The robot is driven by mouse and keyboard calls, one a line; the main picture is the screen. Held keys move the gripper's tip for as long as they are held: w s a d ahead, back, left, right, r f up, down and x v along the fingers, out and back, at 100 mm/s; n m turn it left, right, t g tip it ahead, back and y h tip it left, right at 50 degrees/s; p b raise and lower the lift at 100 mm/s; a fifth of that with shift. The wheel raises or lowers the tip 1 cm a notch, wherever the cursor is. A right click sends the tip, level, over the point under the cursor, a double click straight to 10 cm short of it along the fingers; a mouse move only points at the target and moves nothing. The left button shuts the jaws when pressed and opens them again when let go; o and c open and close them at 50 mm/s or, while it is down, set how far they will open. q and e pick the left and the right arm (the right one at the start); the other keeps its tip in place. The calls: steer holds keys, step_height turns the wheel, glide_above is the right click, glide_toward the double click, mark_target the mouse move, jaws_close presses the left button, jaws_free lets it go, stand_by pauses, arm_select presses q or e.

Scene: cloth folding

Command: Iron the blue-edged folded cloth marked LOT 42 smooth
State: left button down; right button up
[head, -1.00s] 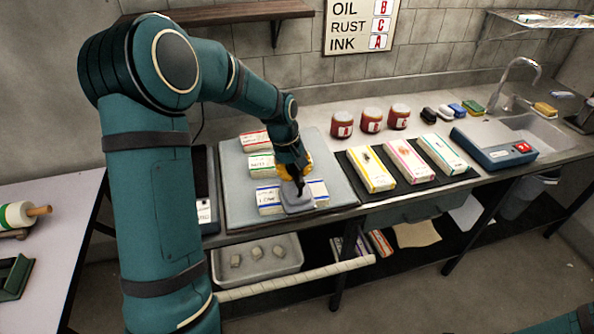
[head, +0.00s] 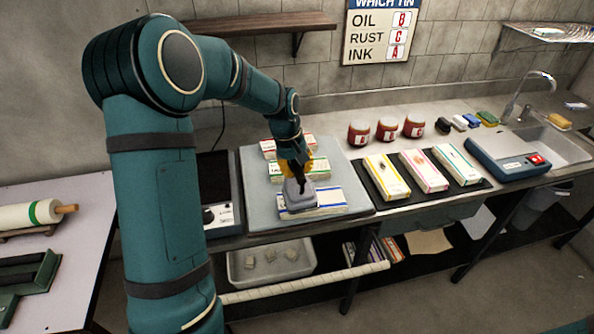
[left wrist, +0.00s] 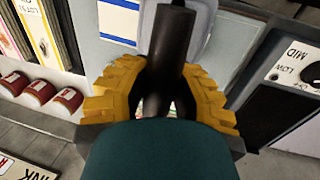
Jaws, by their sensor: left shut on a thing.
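The blue-edged folded cloth (head: 328,200) lies nearest the front on the grey ironing pad (head: 352,190). Its right part shows in the head view, and its lettered end shows in the left wrist view (left wrist: 118,22). A grey iron (head: 299,196) rests over the cloth's left part and hides it there. My left gripper (head: 301,180) is shut on the iron's dark upright handle (left wrist: 172,40), with yellow fingers on both sides. My right gripper is out of view. I cannot tell how smooth the cloth is.
A red-edged cloth (head: 283,148) and a green-edged cloth (head: 318,170) lie behind on the pad. A dial unit (head: 221,214) stands left of it. Right are a dark tray (head: 398,200) with stained cloths, red jars (head: 387,130) and a blue device (head: 513,158).

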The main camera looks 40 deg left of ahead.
arm_select(q)
step_height(320, 180, up, 2)
steer(key=shift+a+r+p, duration=0.1)
steer(key=shift+a+p, duration=0.05)
steer(key=shift+p, duration=0.4)
steer(key=shift+r+p, duration=0.7)
steer(key=shift+r, duration=0.2)
